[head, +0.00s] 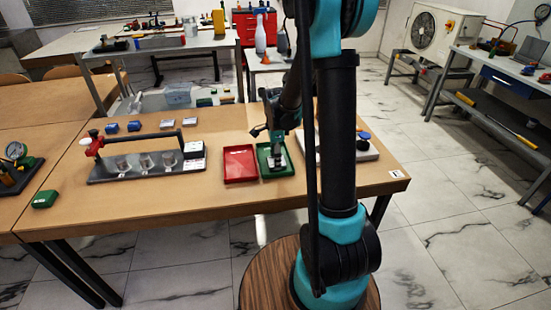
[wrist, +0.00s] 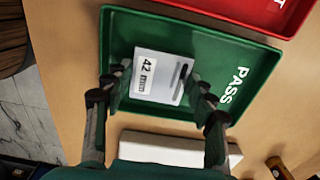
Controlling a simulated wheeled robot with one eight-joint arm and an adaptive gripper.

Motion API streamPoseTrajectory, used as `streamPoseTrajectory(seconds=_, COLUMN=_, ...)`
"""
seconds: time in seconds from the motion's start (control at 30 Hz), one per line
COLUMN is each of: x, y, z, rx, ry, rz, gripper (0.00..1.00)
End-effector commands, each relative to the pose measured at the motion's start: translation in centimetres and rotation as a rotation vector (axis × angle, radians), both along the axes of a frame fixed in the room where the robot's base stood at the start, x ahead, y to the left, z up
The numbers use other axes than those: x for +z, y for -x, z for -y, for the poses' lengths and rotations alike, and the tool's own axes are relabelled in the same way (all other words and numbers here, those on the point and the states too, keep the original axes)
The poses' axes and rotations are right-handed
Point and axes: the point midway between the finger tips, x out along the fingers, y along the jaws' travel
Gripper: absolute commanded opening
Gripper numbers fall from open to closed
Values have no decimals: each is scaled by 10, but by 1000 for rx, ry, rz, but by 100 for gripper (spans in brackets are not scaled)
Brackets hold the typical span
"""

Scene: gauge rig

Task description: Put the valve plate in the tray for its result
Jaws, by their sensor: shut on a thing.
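The valve plate (wrist: 158,75) is a pale flat plate with a label reading 42 and a dark slot. My gripper (wrist: 157,92) is shut on it, one finger at each side, in the wrist view. The plate is over the green tray (wrist: 240,62) marked PASS; I cannot tell whether it touches the tray floor. In the head view my gripper (head: 275,152) reaches down over the green tray (head: 264,172), and the plate is only partly visible there. The red tray (head: 239,163) looks empty and lies just left of the green one; its edge shows in the wrist view (wrist: 250,12).
A dark grey rig (head: 140,170) with a red knob and three clear cups stands left of the trays. Several small blue and white blocks lie behind it. A white block (wrist: 165,148) lies beside the green tray.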

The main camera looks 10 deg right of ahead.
Motion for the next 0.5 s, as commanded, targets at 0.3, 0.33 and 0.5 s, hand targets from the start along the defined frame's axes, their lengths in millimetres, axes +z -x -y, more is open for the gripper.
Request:
streamPoseTrajectory(seconds=0.3, x=-2, y=0, z=0, rx=0, ry=0, rz=0, gripper=77)
streamPoseTrajectory(seconds=0.33, x=-2, y=0, z=0, rx=0, ry=0, rz=0, gripper=77)
streamPoseTrajectory(seconds=0.5, x=-1, y=0, z=0, rx=0, ry=0, rz=0, gripper=77)
